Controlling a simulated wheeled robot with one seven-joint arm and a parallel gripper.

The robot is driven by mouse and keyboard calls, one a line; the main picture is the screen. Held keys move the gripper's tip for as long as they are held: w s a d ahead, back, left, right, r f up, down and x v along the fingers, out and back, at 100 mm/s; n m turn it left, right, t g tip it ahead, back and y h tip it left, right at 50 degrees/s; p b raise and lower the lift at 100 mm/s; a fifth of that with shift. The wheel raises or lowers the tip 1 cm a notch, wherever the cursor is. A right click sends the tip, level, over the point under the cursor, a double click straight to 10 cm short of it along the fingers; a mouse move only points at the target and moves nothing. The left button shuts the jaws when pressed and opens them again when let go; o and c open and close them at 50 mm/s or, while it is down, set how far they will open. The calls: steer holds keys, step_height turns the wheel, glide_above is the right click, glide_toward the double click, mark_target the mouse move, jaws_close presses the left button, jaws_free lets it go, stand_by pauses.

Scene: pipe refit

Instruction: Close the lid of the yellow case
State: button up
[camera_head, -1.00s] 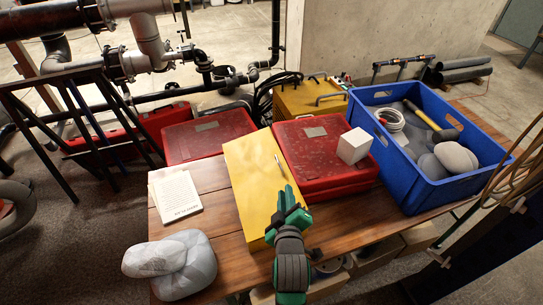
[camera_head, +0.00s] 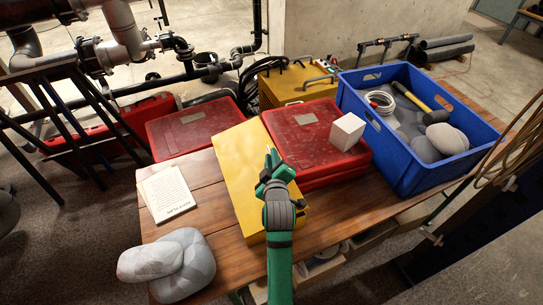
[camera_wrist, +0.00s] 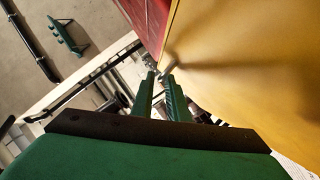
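The yellow case (camera_head: 232,166) lies on the wooden table, left of the stacked red cases. Its broad yellow top looks flat or nearly flat in the head view; I cannot tell whether a gap is left under the lid. My gripper (camera_head: 270,154) is over the case's right side, near the red case, and hides part of that edge. In the wrist view the yellow surface (camera_wrist: 262,75) fills the right side, close to my fingertips (camera_wrist: 160,74). The fingers are a little apart, with nothing seen held between them; contact with the case is unclear.
Red cases (camera_head: 295,122) stand close on the right, a white block (camera_head: 347,131) on top. A blue crate (camera_head: 405,172) with tools is farther right. Another red case (camera_head: 185,132) is behind. A paper sheet (camera_head: 168,194) and grey stones (camera_head: 170,264) lie left.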

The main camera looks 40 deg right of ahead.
steer(key=shift+w+d+f, duration=0.15)
steer(key=shift+w+d, duration=0.1)
steer(key=shift+w, duration=0.3)
jaws_close()
stand_by(1.1)
